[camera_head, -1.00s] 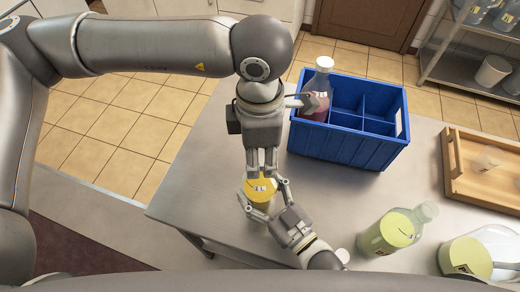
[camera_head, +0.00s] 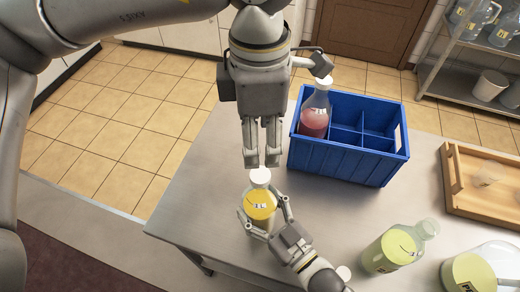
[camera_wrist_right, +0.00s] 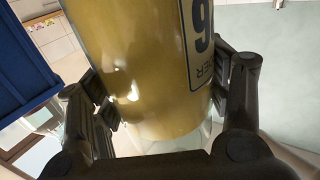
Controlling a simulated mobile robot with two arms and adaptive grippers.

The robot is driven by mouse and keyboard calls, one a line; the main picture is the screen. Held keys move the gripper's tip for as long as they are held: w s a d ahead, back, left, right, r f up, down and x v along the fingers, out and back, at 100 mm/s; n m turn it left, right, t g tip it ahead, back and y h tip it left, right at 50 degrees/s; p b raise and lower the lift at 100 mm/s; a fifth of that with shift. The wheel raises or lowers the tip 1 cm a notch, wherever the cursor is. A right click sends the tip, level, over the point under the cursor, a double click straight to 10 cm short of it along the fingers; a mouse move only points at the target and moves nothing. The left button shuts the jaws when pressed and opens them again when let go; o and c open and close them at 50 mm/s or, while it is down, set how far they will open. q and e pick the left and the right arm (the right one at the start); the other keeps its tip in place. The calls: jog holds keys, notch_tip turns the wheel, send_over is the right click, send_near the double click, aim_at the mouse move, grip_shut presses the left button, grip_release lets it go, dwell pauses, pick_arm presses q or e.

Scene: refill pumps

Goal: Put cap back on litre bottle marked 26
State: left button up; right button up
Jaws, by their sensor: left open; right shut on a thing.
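My right gripper (camera_head: 264,212) is shut around the bottle's body from the front.
A blue divided crate (camera_head: 340,160) holds a pink-filled bottle (camera_head: 315,115). At the right are a yellow-green bottle (camera_head: 392,250), a larger jug (camera_head: 470,272) and a wooden tray (camera_head: 455,180). A small white round item (camera_head: 344,272) shows by my right arm. The table's left part is clear.

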dwell(0.3)
jog(key=o, duration=2.1)
jog(key=v, duration=1.2)
jog(key=shift+d, duration=0.1)
